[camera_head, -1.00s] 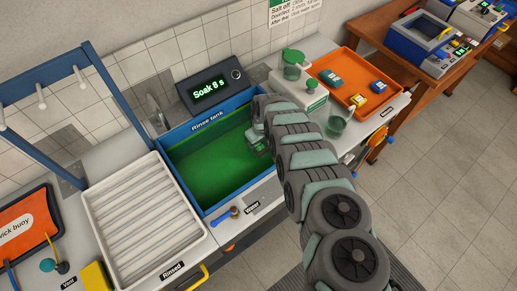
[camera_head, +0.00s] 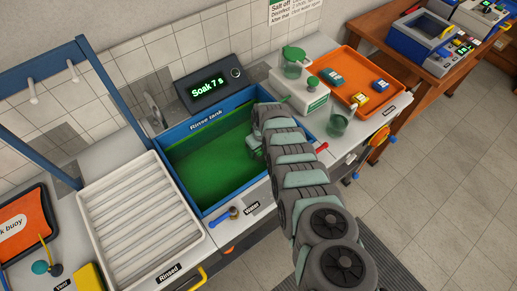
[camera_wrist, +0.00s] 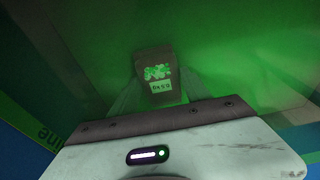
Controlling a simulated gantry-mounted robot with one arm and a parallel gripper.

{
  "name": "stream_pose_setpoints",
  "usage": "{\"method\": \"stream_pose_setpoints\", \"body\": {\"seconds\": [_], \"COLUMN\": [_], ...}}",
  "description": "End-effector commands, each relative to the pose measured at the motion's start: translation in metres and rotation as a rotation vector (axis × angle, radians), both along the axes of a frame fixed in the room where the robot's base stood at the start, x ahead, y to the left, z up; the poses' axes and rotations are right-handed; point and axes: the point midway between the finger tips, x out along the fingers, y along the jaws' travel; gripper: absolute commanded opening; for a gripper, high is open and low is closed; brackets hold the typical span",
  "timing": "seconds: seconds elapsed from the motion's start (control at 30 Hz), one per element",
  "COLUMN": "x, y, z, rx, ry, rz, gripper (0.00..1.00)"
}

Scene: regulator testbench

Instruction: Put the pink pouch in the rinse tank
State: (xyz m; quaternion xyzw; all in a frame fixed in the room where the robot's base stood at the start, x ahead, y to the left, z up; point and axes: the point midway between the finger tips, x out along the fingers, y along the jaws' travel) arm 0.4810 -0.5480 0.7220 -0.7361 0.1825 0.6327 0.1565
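The rinse tank (camera_head: 182,133) is a blue-rimmed basin with a green inside, at the middle of the head view. My gripper (camera_head: 257,148) is at the tank's right side, with its end low inside the rim and partly hidden by my arm. I cannot make out a pink pouch in the head view. The wrist view looks into the green-lit tank. A dark brownish block (camera_wrist: 155,66) with a green mark and a pale label is centred there, with pale see-through shapes beside it. I cannot tell whether it is held or whether my fingers are open.
A display (camera_head: 210,90) behind the tank reads "Soak 7 s". A white ribbed tray (camera_head: 92,190) stands left of the tank. A white dispenser (camera_head: 300,92) and an orange tray (camera_head: 335,60) with small items are at the right. A blue-handled tool (camera_head: 220,219) lies in front.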

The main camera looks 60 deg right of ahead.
Motion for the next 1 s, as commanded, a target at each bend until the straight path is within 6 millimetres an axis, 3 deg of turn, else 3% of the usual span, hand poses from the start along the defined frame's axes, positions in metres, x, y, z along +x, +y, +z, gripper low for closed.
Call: {"method": "stream_pose_setpoints", "body": {"seconds": [0.23, 0.53, 0.83, 1.0], "x": [0.000, -0.001, -0.006, -0.005], "y": [0.000, 0.000, 0.002, 0.004], "z": [0.000, 0.004, 0.042, 0.050], "rx": [0.000, 0.001, 0.003, 0.004], "ry": [0.000, 0.001, 0.003, -0.001], "rz": [0.000, -0.001, -0.001, 0.003], "gripper": [0.76, 0.76, 0.76, 0.76]}}
